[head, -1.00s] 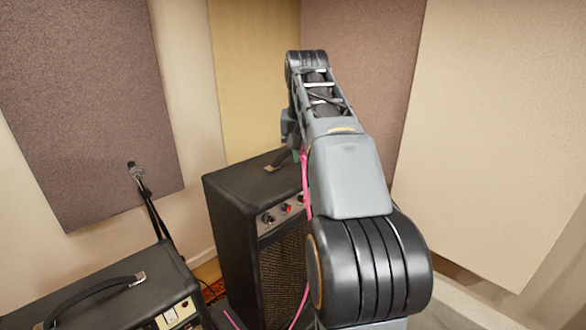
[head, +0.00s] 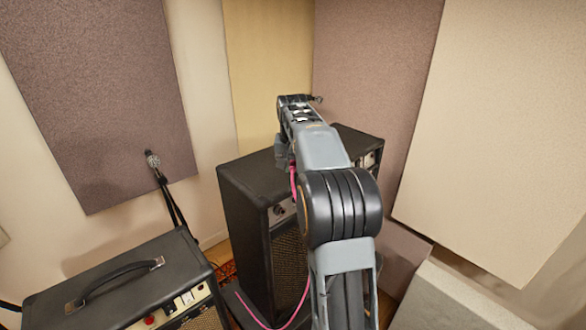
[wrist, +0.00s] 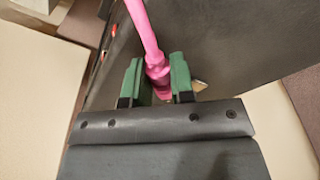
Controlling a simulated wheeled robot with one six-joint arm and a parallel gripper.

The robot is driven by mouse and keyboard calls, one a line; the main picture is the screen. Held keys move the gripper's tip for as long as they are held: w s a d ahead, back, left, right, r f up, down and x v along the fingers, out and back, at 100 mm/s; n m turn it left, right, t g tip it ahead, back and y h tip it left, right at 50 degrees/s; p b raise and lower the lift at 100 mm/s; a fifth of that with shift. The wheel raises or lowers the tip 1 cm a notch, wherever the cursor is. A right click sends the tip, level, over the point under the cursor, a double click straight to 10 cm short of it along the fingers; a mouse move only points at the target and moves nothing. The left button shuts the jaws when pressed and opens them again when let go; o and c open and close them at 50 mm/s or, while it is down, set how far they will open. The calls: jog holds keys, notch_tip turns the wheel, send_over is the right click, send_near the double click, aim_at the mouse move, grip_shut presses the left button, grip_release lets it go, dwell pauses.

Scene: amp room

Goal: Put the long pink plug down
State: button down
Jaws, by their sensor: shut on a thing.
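My gripper (wrist: 157,70) is shut on the long pink plug (wrist: 157,66) in the wrist view, its green fingers on either side of it. The pink cable (wrist: 142,25) runs from the plug up the picture. The plug's tip is hidden between the fingers. In the head view my arm hides most of the gripper, and the pink cable (head: 293,182) hangs down along the front of the tall black amp (head: 245,182). The gripper is over the amp's dark top (wrist: 235,45); I cannot tell whether the plug touches it.
A smaller black amp (head: 105,285) with a handle stands at the lower left. A microphone on a stand (head: 153,160) is by the left wall. Acoustic panels (head: 100,90) cover the walls behind. Part of the tall amp's top is bare.

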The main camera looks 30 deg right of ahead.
jog(key=shift+f, duration=0.85)
jog(key=shift+s+f, duration=0.1)
jog(key=shift+f, duration=0.05)
